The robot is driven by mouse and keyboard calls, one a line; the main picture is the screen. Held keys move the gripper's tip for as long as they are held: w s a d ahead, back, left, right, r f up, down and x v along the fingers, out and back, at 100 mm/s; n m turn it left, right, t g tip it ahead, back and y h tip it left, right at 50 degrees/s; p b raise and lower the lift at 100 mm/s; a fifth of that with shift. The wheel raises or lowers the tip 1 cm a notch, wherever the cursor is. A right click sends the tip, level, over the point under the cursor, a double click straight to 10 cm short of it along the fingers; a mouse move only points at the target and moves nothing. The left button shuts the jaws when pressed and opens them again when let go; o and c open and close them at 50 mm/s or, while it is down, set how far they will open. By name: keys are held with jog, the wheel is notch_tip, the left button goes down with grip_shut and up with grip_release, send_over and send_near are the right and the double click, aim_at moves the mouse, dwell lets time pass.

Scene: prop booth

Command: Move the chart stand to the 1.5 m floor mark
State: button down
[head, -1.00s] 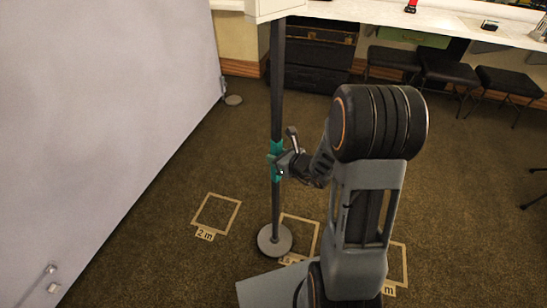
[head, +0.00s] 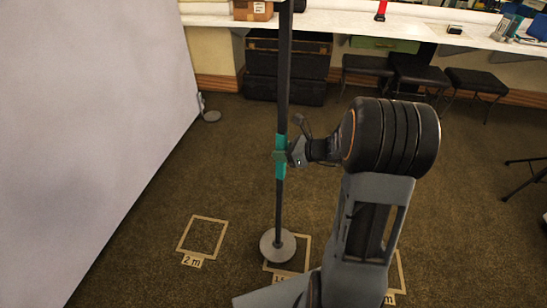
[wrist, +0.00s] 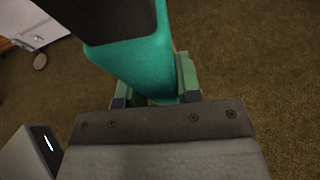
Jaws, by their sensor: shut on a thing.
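The chart stand (head: 284,80) is a dark upright pole with a teal sleeve and a round grey base (head: 277,246). Its top is cut off by the frame. My gripper (head: 287,153) is shut on the teal sleeve; the wrist view also shows the sleeve (wrist: 140,62) between the fingers. The 1.5 m floor mark (head: 306,252) is a pale taped square, its label partly hidden by my arm. The base covers the far left part of that square and overlaps its outline. Whether the base touches the floor I cannot tell.
The 2 m mark (head: 203,237) lies to the left, clear. Another mark (head: 400,270) is partly behind my arm. A large pale panel (head: 80,120) stands at left. Stools (head: 420,72), dark cases (head: 285,72) and a white counter (head: 350,22) line the back. Carpet between is open.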

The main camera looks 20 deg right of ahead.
jog(key=s+d, duration=0.1)
jog(key=s+d+n+g+y, duration=0.1)
jog(key=d, duration=0.1)
jog(key=s+d+n+g+b, duration=0.1)
jog(key=shift+d+r+y, duration=0.25)
jog(key=shift+d+y, duration=0.05)
jog(key=shift+d, duration=0.1)
jog(key=shift+f, duration=0.1)
jog(key=shift+f+b, duration=0.75)
jog(key=shift+b, duration=0.2)
jog(key=shift+d+p, duration=0.1)
jog(key=shift+p, duration=0.25)
